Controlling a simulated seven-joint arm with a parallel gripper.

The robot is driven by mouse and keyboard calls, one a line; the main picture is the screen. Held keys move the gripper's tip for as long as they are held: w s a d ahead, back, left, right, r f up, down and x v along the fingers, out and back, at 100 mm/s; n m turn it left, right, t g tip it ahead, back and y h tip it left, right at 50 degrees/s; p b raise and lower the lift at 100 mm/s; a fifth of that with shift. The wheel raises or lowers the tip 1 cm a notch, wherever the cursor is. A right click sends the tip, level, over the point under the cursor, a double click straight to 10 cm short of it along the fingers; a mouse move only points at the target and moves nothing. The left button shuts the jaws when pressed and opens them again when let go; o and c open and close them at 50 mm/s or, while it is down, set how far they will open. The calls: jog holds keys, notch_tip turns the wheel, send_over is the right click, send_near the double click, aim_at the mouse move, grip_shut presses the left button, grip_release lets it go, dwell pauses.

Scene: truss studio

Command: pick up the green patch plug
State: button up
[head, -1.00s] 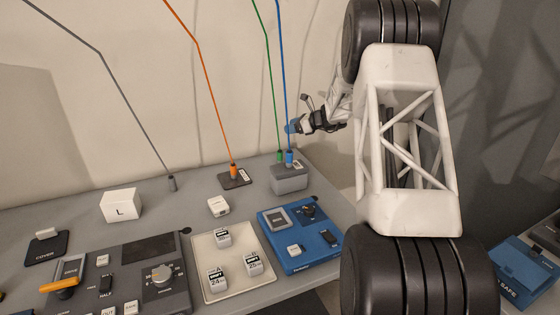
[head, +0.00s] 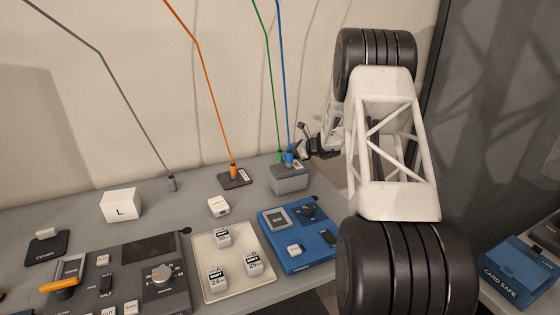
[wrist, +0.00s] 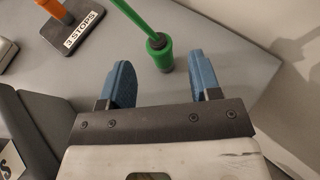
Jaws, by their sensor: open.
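The green patch plug (head: 280,156) stands upright behind the grey box, with its green cable rising from the top. In the wrist view the plug (wrist: 162,55) is a green cylinder with a dark collar, standing on a grey surface. My gripper (head: 295,154) has come in from the right, close beside the plug. In the wrist view its two blue fingers (wrist: 159,82) are apart, with nothing between them. The plug shows just beyond the fingertips, roughly centred in the gap. I cannot see any contact.
A blue plug (head: 289,156) with a blue cable is right next to the green one, at the grey box (head: 289,179). An orange plug (head: 234,170) stands on a dark plate to the left. A blue panel (head: 300,240) lies in front.

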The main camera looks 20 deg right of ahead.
aim_at(280, 158)
jog(key=shift+x, duration=0.75)
jog(key=shift+x, duration=2.6)
jog(key=c, duration=1)
